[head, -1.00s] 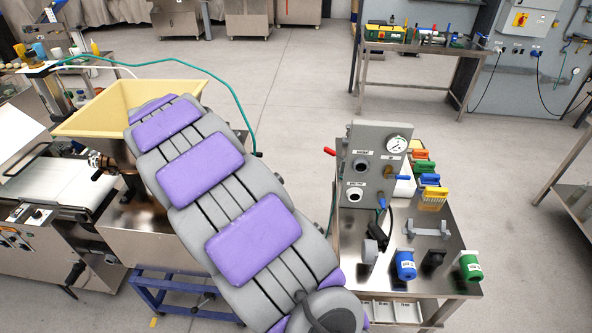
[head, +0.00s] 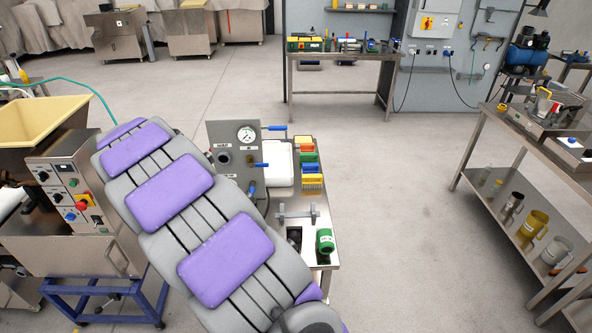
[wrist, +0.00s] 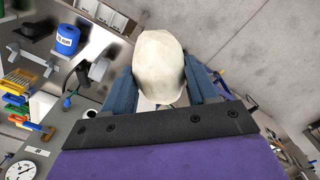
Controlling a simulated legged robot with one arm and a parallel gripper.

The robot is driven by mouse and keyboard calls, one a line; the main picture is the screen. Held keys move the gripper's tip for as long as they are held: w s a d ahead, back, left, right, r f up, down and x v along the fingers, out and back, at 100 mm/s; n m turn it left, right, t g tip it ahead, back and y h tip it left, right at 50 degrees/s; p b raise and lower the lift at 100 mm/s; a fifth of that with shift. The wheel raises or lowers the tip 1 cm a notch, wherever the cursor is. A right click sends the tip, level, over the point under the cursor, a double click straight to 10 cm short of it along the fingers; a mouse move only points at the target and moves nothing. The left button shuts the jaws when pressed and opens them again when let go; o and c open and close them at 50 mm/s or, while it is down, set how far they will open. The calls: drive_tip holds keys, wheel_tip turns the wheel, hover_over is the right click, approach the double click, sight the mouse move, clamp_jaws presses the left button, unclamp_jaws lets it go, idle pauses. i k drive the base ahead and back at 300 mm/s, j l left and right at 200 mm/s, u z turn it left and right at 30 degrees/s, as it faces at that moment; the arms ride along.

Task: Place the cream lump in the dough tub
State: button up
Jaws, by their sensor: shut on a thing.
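The cream lump (wrist: 158,68) is pale, rounded and smooth. In the wrist view my gripper (wrist: 162,82) is shut on it, with a blue-grey finger at each side. The lump is held clear of the floor and the bench. In the head view my purple-padded arm hides the gripper and the lump. A pale yellow, open-topped hopper (head: 38,122) sits on a steel machine at the left edge. I cannot tell whether it is the dough tub; no other tub is clear.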

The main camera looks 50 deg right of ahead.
sight(270, 176)
drive_tip(key=k+l, duration=0.1)
drive_tip(key=l, duration=0.55)
drive_tip(key=k+l, duration=0.1)
drive_tip(key=l, duration=0.55)
drive_tip(key=k+l, duration=0.1)
drive_tip(key=l, duration=0.55)
drive_tip(key=k+l+z, duration=0.1)
drive_tip(key=l, duration=0.55)
drive_tip(key=i+l, duration=0.25)
drive_tip(key=l, duration=0.15)
drive_tip(key=i+l, duration=0.25)
drive_tip(key=l, duration=0.15)
drive_tip(key=i+l, duration=0.25)
drive_tip(key=l, duration=0.2)
drive_tip(key=i+j+z, duration=0.1)
drive_tip(key=i+j, duration=0.35)
drive_tip(key=i, duration=0.15)
